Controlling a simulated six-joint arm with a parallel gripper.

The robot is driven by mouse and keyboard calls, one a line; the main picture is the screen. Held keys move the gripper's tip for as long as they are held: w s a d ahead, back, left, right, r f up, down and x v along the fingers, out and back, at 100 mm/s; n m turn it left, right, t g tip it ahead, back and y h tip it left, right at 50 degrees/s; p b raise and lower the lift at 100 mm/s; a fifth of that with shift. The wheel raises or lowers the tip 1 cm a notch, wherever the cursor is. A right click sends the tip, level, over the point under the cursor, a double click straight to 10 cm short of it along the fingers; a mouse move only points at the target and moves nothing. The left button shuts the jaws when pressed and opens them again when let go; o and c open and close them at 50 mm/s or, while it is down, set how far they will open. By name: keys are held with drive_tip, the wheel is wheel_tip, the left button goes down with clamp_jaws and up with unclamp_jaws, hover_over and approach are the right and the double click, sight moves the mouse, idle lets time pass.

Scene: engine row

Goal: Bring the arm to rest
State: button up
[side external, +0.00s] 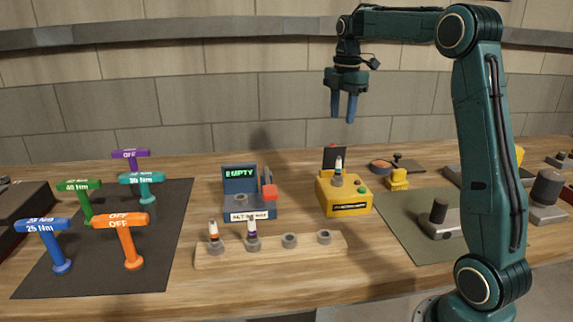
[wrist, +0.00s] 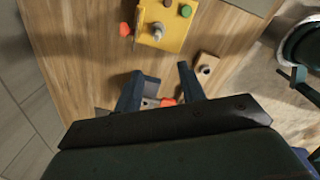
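My gripper (side external: 343,106) hangs fingers down, high above the back of the workbench. Its two blue fingers are apart with nothing between them. In the wrist view the open gripper (wrist: 160,88) shows bare bench and small parts far below. My teal arm reaches over from the right. Nothing touches the gripper.
A yellow machine (side external: 344,200) with a small bottle on it stands below my gripper. A blue device reading EMPTY (side external: 241,184) is left of it. A wooden rack (side external: 270,253) holds two bottles. Colored T-handled tools stand on a dark mat (side external: 100,275). Air around the gripper is clear.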

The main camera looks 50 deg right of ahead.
drive_tip(key=s+a+r+m+t, duration=0.1)
drive_tip(key=s+a+m, duration=0.25)
drive_tip(key=a, duration=0.35)
drive_tip(key=s+a+r+m+t, duration=0.1)
drive_tip(key=s+a+r+m, duration=0.2)
drive_tip(key=a, duration=0.5)
drive_tip(key=s+a+f+m+t, duration=0.1)
drive_tip(key=s+a+f+m, duration=0.3)
drive_tip(key=s, duration=0.3)
drive_tip(key=s+a+f+m+t, duration=0.2)
drive_tip(key=s+a+f+m, duration=0.2)
drive_tip(key=s, duration=0.4)
drive_tip(key=shift+s+a+f, duration=0.2)
drive_tip(key=shift+a+f, duration=0.25)
drive_tip(key=shift+a, duration=0.5)
